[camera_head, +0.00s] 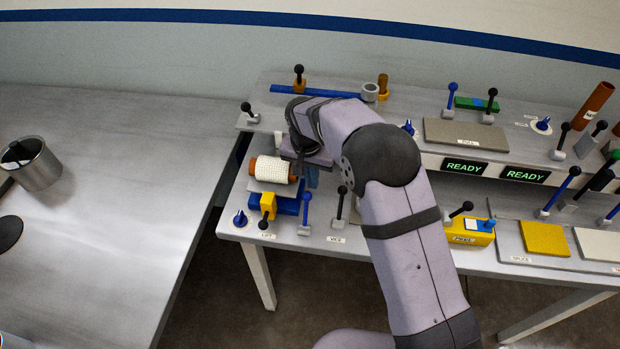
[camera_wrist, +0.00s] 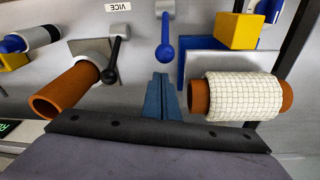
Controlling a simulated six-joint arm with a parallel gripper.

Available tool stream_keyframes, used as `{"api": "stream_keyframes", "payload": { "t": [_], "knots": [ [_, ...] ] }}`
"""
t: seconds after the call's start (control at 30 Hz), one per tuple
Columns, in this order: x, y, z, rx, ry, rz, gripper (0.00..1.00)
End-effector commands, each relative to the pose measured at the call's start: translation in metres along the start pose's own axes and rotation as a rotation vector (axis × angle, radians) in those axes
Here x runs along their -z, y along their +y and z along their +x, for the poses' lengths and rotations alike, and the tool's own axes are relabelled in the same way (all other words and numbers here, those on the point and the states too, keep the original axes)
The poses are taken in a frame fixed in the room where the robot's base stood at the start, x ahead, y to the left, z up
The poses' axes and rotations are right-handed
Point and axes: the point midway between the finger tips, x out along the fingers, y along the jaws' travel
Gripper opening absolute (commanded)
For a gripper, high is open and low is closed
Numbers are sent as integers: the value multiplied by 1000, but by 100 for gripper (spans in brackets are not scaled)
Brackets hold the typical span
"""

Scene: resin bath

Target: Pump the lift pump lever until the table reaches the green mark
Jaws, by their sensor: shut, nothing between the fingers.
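A blue-knobbed lever (camera_head: 306,205) stands upright on a grey base between the LIFT and VICE labels; in the wrist view it shows (camera_wrist: 165,42) just beyond my fingertips. A black-knobbed lever (camera_head: 263,225) stands by the LIFT label (camera_head: 266,235). I cannot tell for sure which is the pump lever. The blue lift table (camera_head: 288,207) has a yellow block (camera_head: 268,203) and carries a white mesh-wrapped orange tube (camera_head: 272,169). I cannot make out a green mark. My gripper (camera_wrist: 162,78) has blue fingers shut and empty, apart from the blue lever and beside the tube.
A black vice lever (camera_head: 341,195) and an orange tube in the vice (camera_wrist: 68,90) are close to my gripper. A blue knob (camera_head: 240,218) sits at the bench's left corner. A yellow pump-like box (camera_head: 470,232) and two READY displays (camera_head: 464,167) lie right of my arm.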

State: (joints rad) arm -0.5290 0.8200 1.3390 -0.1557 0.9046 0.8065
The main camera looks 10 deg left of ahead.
Motion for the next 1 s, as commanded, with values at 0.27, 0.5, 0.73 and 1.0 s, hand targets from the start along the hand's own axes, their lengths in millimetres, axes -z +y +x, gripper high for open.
{"api": "stream_keyframes", "payload": {
  "t": [0.27, 0.5, 0.73, 1.0],
  "knots": [
    [-15, 0, -6, 0, -1, -1, 0],
    [-17, 0, -6, 0, 0, 0, 0],
    [-17, 0, -6, 0, 1, 0, 0],
    [-21, 0, -7, 7, 36, 2, 0]
  ]
}}
